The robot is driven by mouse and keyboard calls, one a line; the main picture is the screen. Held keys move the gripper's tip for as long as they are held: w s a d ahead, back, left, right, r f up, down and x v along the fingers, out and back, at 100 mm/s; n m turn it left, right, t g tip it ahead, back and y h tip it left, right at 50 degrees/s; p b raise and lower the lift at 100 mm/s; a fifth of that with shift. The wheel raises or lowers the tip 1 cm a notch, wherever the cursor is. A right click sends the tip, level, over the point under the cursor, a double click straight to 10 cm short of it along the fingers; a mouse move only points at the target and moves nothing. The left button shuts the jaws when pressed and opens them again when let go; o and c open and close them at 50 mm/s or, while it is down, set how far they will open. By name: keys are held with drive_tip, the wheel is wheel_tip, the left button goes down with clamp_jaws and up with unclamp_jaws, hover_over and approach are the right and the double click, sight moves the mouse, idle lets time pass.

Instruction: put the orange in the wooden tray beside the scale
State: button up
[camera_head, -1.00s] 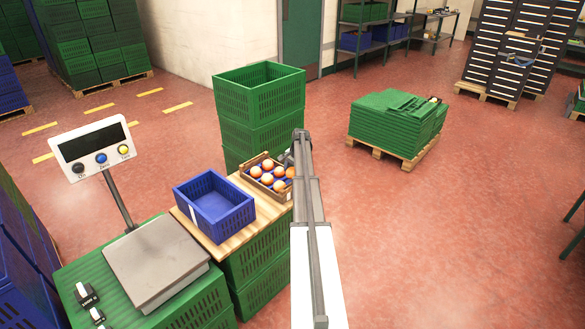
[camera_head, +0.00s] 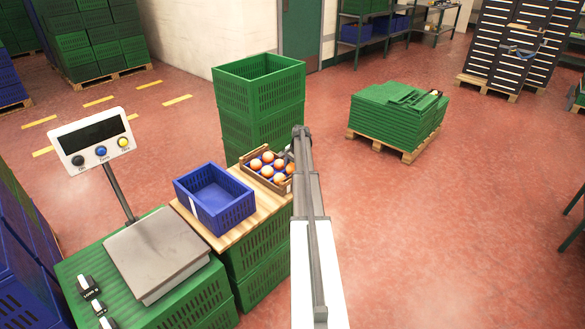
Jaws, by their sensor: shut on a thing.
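The wooden tray (camera_head: 248,178) stands on a wooden board, to the right of the blue crate and the scale. It holds several oranges in a blue insert. The orange (camera_head: 290,169) at its right side is partly hidden by my arm. My gripper (camera_head: 287,157) is at the tray's back right corner, directly above that orange. It is shut on the orange. Its fingers are small and mostly hidden behind my arm, so I cannot tell whether this orange touches the tray.
An empty blue crate (camera_head: 214,199) stands between the tray and the scale (camera_head: 158,255). The scale's display (camera_head: 95,139) rises on a post at left. Stacked green crates (camera_head: 258,98) stand close behind the tray. The floor to the right is clear up to a pallet of green crates (camera_head: 395,118).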

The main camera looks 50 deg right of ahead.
drive_tip(key=shift+f, duration=0.2)
idle(0.4)
drive_tip(key=o, duration=1.2)
drive_tip(key=shift+s, duration=0.1)
drive_tip(key=shift+o, duration=0.8)
drive_tip(key=shift+f, duration=0.1)
drive_tip(key=shift+w+r+v, duration=0.1)
drive_tip(key=shift+w+v, duration=0.2)
drive_tip(key=shift+v, duration=1.05)
drive_tip(key=shift+w+r+v, duration=0.1)
drive_tip(key=shift+w+v, duration=0.2)
drive_tip(key=shift+v, duration=1)
drive_tip(key=shift+w+v, duration=0.3)
drive_tip(key=shift+v, duration=1.05)
